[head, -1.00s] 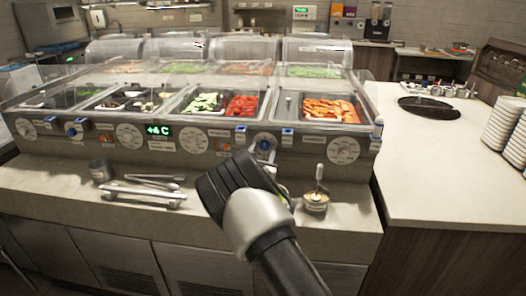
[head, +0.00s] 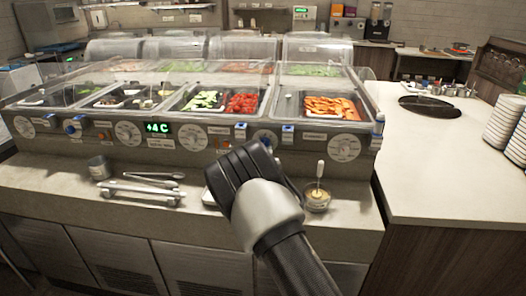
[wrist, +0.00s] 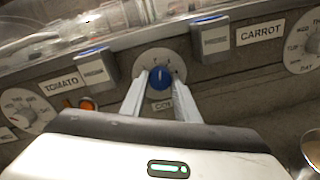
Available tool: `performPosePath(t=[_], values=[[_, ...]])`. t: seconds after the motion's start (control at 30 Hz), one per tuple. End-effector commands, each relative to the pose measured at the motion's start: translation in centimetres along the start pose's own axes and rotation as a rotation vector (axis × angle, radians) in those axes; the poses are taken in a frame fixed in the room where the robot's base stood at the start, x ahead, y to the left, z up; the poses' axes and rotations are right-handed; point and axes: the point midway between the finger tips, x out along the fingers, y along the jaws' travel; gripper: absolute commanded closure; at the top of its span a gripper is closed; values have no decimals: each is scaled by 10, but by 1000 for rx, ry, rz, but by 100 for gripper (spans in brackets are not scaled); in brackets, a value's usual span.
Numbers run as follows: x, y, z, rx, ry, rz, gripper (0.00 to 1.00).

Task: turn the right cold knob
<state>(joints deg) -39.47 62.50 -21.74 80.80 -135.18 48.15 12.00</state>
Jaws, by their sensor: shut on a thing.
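The right cold knob (wrist: 160,77) is a round blue knob with a white pointer line, in front of a pale round dial on the counter's front panel. Its pointer stands roughly upright in the wrist view. A label below it is partly covered. My gripper (wrist: 160,88) has one pale finger on each side of the knob and is shut on it. In the head view my gripper (head: 262,150) hides the knob, and only the upper part of its dial (head: 265,136) shows. Another blue knob (head: 73,126) sits at the left of the panel.
Blue-topped boxes flank the knob, by the TOMATO label (wrist: 62,82) and the CARROT label (wrist: 261,33). Large white dials (head: 344,148) line the panel.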

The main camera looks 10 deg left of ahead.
Motion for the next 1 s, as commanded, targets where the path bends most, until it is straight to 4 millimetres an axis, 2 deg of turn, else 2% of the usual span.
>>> performPosePath(t=[0.5,1.0], values=[[0,-4,-4,417,20,-5,94],[0,-1,-1,585,32,-7,94]])
